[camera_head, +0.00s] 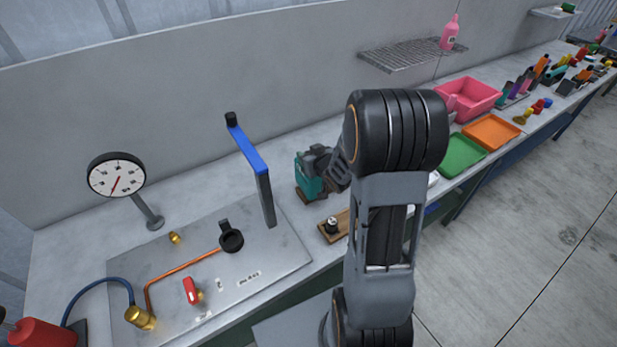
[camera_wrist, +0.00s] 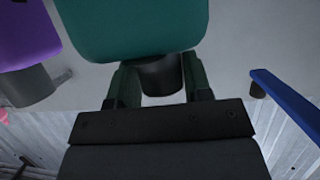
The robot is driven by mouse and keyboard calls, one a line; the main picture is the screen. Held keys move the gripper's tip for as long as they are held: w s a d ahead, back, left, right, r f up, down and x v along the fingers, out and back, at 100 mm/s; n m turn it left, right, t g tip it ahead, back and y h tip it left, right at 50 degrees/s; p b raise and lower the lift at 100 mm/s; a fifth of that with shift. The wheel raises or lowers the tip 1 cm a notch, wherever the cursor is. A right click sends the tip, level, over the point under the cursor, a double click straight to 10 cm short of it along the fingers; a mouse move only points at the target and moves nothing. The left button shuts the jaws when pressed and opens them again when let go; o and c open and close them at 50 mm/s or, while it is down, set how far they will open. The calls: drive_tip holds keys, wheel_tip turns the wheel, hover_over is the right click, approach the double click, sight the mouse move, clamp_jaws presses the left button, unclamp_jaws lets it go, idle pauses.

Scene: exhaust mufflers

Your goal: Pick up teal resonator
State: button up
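The teal resonator (camera_head: 308,176) stands on a small wooden base on the bench, left of my arm in the head view. In the wrist view its teal body (camera_wrist: 135,28) fills the top middle, with a dark pipe end (camera_wrist: 160,76) below it. My gripper (camera_head: 326,160) is right at the resonator. In the wrist view the fingers of my gripper (camera_wrist: 160,88) are apart, one on each side of the dark pipe end. The fingertips are hidden by the teal body, so I cannot tell whether they press on it.
A purple part (camera_wrist: 25,35) with a dark end stands beside the resonator in the wrist view. A blue-topped handle (camera_head: 248,150) rises from the metal plate (camera_head: 270,265) at left. A wooden block (camera_head: 334,226) lies in front. Green (camera_head: 462,157) and orange (camera_head: 492,132) trays lie farther right.

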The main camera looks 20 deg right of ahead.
drive_tip(key=shift+a, duration=0.1)
clamp_jaws()
drive_tip(key=shift+r, duration=0.1)
idle(0.4)
